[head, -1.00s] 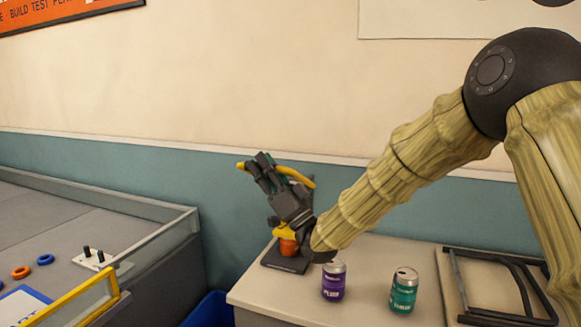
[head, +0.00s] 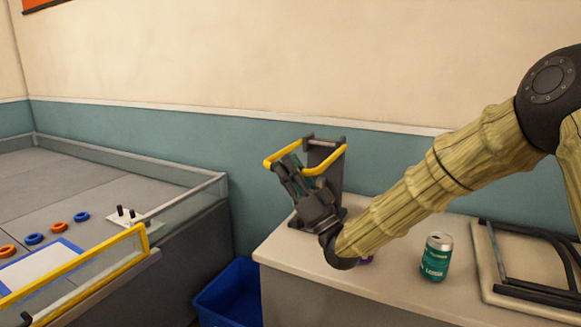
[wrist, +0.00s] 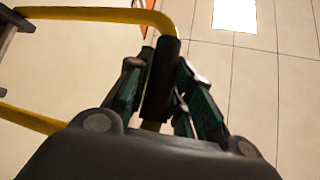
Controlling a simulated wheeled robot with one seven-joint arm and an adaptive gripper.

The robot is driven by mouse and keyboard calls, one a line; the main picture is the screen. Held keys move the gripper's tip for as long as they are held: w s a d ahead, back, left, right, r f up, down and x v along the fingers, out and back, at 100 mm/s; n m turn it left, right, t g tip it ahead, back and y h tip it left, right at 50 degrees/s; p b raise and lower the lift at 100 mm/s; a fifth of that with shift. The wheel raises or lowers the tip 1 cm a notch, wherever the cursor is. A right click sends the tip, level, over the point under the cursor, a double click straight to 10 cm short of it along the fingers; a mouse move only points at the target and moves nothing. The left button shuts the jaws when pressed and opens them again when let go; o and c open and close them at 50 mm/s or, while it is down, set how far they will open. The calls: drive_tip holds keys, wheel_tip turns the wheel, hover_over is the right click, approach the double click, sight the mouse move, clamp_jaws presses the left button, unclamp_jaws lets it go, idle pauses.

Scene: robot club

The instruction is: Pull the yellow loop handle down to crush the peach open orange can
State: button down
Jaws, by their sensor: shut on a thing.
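The yellow loop handle (head: 280,154) sticks out toward me from the top of a dark upright press (head: 328,180) at the table's back left. My gripper (head: 290,172) is at the loop's near end. In the wrist view, the loop (wrist: 100,13) runs from a grey bracket at the left to a dark grip sleeve (wrist: 160,85). My gripper's fingers (wrist: 160,70) are closed around that sleeve. The peach open orange can is hidden behind my gripper and arm in the head view.
A green can (head: 436,258) stands upright on the table (head: 300,265). A purple can (head: 367,261) is almost wholly hidden by my arm. A board with dark bars (head: 530,270) lies at the right. A blue bin (head: 230,292) and a railed grey field (head: 100,195) are at the left.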

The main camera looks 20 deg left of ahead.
drive_tip(key=shift+s+a+f, duration=0.1)
drive_tip(key=shift+s+f, duration=0.05)
drive_tip(key=shift+f, duration=0.45)
drive_tip(key=c, duration=1.6)
unclamp_jaws()
drive_tip(key=o, duration=0.3)
drive_tip(key=shift+o, duration=0.2)
drive_tip(key=shift+r, duration=0.15)
drive_tip(key=v, duration=1.2)
drive_tip(key=shift+r, duration=0.1)
